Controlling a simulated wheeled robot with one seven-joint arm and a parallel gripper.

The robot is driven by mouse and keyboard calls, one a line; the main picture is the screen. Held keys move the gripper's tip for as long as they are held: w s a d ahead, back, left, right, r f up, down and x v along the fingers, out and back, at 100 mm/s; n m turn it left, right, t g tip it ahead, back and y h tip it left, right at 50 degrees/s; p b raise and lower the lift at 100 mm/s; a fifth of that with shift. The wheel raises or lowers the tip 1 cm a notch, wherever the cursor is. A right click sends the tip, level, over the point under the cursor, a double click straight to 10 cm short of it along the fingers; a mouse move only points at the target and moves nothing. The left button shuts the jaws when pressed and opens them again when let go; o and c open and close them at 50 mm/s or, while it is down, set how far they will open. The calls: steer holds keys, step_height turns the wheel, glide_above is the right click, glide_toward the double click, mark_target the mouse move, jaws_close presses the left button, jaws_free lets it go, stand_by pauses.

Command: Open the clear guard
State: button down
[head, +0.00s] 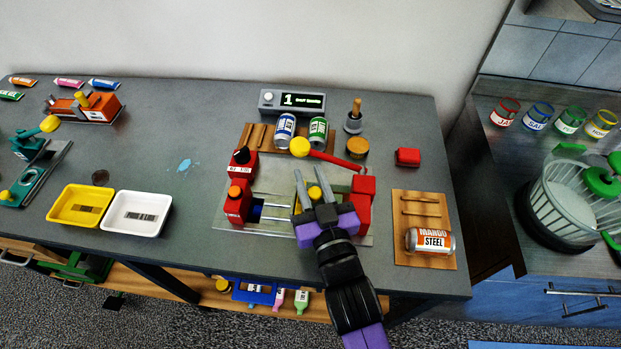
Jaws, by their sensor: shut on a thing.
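The red press machine (363,188) stands on the grey table, with a red lever ending in a yellow ball along its far side. The clear guard (277,182) seems to be the faint see-through panel between the machine's red end blocks; its edges are hard to make out. My gripper (311,174) reaches in from the front, over the machine. Its two grey fingers are on either side of a yellow knob (315,193) and are shut on it. Whether this knob belongs to the guard is not clear, as the fingers partly cover it.
A display box (292,101) reads "1" with small green text. Two cans (285,129) stand behind the lever. Yellow (64,218) and white (117,226) trays sit left. The table's middle left is mostly clear.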

mark_target(316, 199)
steer(key=c, duration=1.2)
jaws_free()
steer(key=shift+o, duration=0.2)
steer(key=shift+s, duration=0.1)
steer(key=v, duration=0.6)
steer(key=shift+s+d+f+b, duration=0.1)
steer(key=shift+s+b, duration=0.25)
steer(key=shift+b, duration=0.05)
steer(key=shift+s+d, duration=0.2)
steer(key=shift+s, duration=0.2)
steer(key=s+d+m+g+h, duration=0.1)
steer(key=s+d+m+h, duration=0.1)
steer(key=s+d, duration=0.8)
steer(key=s+d+m+g+h, duration=0.1)
steer(key=s+d+h, duration=0.3)
steer(key=s+d, duration=0.6)
steer(key=s+m, duration=0.1)
steer(key=s, duration=0.6)
steer(key=shift+s+d+r, duration=0.2)
steer(key=shift+d+r, duration=0.05)
steer(key=shift+r, duration=0.1)
